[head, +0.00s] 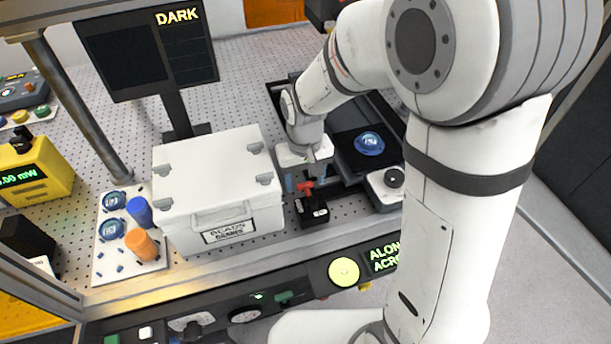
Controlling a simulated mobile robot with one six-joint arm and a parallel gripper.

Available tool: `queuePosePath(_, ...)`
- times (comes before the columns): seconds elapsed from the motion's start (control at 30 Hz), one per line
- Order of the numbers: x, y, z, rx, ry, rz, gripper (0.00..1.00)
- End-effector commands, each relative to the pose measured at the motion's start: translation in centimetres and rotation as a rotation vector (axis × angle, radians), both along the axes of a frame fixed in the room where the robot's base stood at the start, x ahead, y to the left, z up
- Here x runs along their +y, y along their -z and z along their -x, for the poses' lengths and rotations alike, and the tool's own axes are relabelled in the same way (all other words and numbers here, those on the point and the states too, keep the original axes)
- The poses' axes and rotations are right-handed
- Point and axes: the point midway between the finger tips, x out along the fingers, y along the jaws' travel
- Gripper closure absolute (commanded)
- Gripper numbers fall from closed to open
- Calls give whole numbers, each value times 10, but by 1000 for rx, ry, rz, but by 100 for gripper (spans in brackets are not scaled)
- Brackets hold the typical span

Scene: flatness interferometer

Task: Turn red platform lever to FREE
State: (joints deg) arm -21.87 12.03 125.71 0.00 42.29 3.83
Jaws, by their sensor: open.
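The red lever (305,186) sits on top of a small black block (313,212) at the front of the perforated table, just right of the white box. My gripper (306,178) points down over the lever, with its fingers around or just above it. The fingers are apart, and blue shows on one finger. I cannot tell whether either finger touches the lever. Part of the lever is hidden by the gripper, and the lettering on the block is too small to read.
The white lidded box (218,190) stands close on the left of my gripper. A dark platform frame with a blue round optic (369,143) lies to the right, beside a black knob (394,177). A screen (148,45) reading DARK stands behind. A front panel has a yellow button (343,271).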

Motion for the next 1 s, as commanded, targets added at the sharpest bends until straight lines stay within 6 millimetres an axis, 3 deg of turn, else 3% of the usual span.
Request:
queuePosePath(0.3, 0, 4, 0, -1, 0, 0, 42)
queuePosePath(0.83, 0, 4, 0, 0, 0, 0, 84)
queuePosePath(1.0, -1, 4, 0, 0, 6, 0, 86)
